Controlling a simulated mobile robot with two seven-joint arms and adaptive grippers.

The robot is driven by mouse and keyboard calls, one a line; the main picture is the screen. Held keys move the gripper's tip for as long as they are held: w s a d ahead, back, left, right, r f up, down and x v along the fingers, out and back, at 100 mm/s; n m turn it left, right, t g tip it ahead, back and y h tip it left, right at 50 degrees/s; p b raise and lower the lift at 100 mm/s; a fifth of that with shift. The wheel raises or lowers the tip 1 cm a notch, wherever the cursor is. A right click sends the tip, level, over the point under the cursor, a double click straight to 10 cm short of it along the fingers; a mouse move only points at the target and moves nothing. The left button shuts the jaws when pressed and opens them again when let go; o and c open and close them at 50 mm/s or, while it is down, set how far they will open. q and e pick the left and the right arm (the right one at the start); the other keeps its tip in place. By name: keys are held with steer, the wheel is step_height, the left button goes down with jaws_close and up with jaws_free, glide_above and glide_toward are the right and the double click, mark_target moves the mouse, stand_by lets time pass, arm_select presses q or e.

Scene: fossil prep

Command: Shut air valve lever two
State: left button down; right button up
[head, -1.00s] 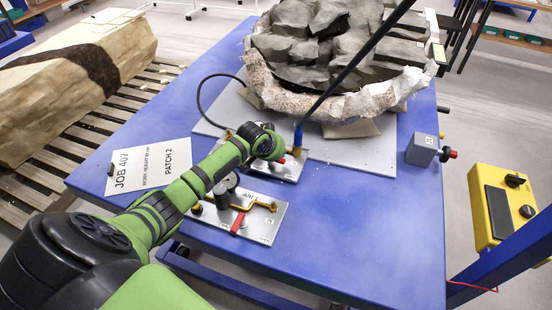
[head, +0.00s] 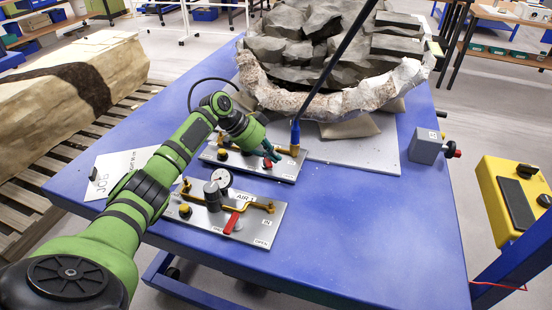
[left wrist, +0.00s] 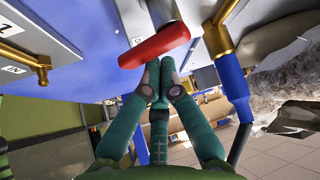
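The far air valve panel (head: 285,170) lies on the blue table, with brass fittings and a red lever. In the head view this lever (head: 267,162) is mostly hidden by my left gripper (head: 273,154). In the left wrist view the red lever (left wrist: 155,45) lies just beyond the fingertips of my left gripper (left wrist: 159,75). The fingers are drawn together with nothing visible between them. I cannot tell whether the tips touch the lever. The nearer panel (head: 213,224), marked AIR 1, has its own red lever (head: 232,222) and a gauge. My right gripper is not in view.
A blue hose fitting (head: 295,134) with a dark hose stands beside the far lever. A jacketed rock block (head: 330,60) sits behind. A job card (head: 112,166) lies at the left, partly under my arm. A grey box (head: 425,146) is at the right edge. The table's front right is clear.

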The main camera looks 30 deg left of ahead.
mark_target(261, 171)
arm_select(q)
steer(key=shift+s+a+f+m+g+h, duration=0.15)
steer(key=shift+f+m+g+h, duration=0.15)
steer(key=shift+m+g, duration=0.15)
steer(key=shift+s+b, duration=0.1)
steer(key=shift+b, duration=0.25)
steer(key=shift+s+a+r, duration=0.1)
steer(key=shift+s+a, duration=0.05)
steer(key=shift+s, duration=0.05)
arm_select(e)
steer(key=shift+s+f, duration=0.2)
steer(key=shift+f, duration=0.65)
arm_select(q)
steer(key=shift+s+a+r, duration=0.1)
steer(key=shift+s+a, duration=0.1)
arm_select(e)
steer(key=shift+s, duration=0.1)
arm_select(q)
steer(key=shift+d, duration=0.1)
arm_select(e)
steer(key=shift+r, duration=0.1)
